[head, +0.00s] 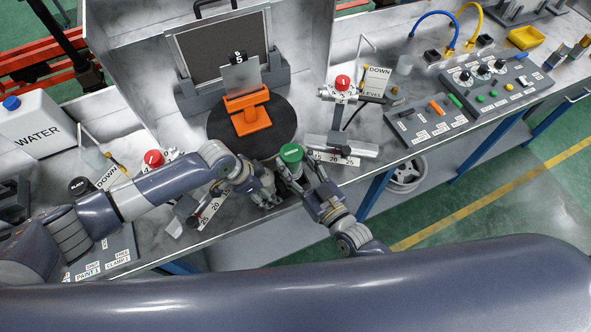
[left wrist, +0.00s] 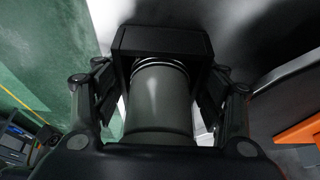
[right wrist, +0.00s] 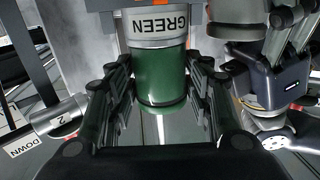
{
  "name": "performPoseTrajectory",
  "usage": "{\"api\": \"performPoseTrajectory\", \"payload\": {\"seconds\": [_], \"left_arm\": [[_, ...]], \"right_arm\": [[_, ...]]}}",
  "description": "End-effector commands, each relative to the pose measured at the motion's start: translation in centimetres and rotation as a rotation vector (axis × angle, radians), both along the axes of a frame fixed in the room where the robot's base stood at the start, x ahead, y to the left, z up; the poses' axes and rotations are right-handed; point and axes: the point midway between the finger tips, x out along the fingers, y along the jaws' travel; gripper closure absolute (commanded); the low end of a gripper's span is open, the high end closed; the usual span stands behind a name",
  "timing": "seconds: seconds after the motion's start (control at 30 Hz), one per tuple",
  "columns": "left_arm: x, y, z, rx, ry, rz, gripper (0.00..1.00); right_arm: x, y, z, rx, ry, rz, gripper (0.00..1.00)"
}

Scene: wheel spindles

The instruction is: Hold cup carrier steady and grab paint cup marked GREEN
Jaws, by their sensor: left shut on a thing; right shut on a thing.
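My left gripper (head: 266,192) is just left of the cup. In the left wrist view its fingers (left wrist: 160,105) close around a grey cylindrical part (left wrist: 158,95) under a black square bracket, seemingly part of the cup carrier. The rest of the carrier is mostly hidden by the grippers.
An orange fixture (head: 249,115) stands on a black round plate behind the grippers. Red-knobbed valve units (head: 342,83) and (head: 154,158) stand on both sides. A button panel (head: 480,85) lies at the right, a WATER container (head: 38,125) at the left.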

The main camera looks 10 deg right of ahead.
Motion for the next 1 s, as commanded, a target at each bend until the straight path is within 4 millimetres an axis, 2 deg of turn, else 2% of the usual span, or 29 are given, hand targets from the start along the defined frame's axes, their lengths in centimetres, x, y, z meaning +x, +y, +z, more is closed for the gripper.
{"api": "performPoseTrajectory", "payload": {"seconds": [0.1,0.23,0.6,0.63,0.73,1.0], "left_arm": [[0.0,0.1,-0.1,0.002,0.001,0.001,0.60],[0.0,0.1,-0.1,0.002,0.001,0.001,0.60],[0.0,0.1,-0.1,0.002,0.001,0.000,0.60],[0.0,0.1,-0.1,0.002,0.001,0.000,0.31],[0.0,0.1,-0.1,0.002,0.001,0.000,0.10],[0.0,0.0,0.0,0.001,0.000,0.000,0.10]], "right_arm": [[0.0,0.0,1.8,0.003,-0.004,-0.001,0.86],[0.0,0.1,3.0,0.002,-0.004,0.000,0.86],[0.0,0.0,3.6,0.000,-0.003,0.000,0.86],[0.0,0.0,3.6,0.000,-0.003,0.000,0.86],[0.0,0.0,3.6,0.000,-0.003,0.000,0.86],[0.0,0.0,3.6,0.000,-0.003,0.000,0.86]]}}
